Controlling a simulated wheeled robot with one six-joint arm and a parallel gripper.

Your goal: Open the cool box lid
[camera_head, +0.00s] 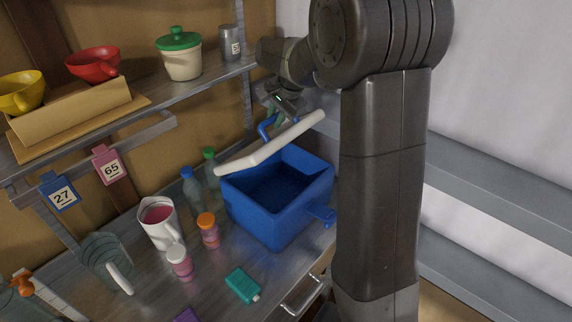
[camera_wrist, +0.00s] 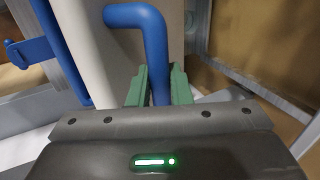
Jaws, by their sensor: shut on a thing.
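The blue cool box (camera_head: 276,203) stands on the metal worktop, and its dark blue inside shows from above. Its white lid (camera_head: 268,145) is raised and tilted over the back of the box. A blue handle (camera_head: 265,127) rises from the lid; it shows close up in the wrist view (camera_wrist: 154,45). My gripper (camera_wrist: 159,85) has its green fingers shut on the blue handle. In the head view my gripper (camera_head: 277,115) is small and partly hidden behind the handle. A blue latch (camera_head: 322,214) sticks out from the box's front.
A white jug (camera_head: 159,223), an orange-capped jar (camera_head: 208,230), a white-capped jar (camera_head: 179,262) and bottles (camera_head: 192,190) stand left of the box. A teal item (camera_head: 242,285) lies in front. The shelf above holds a green-lidded jar (camera_head: 182,60) and bowls (camera_head: 93,64).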

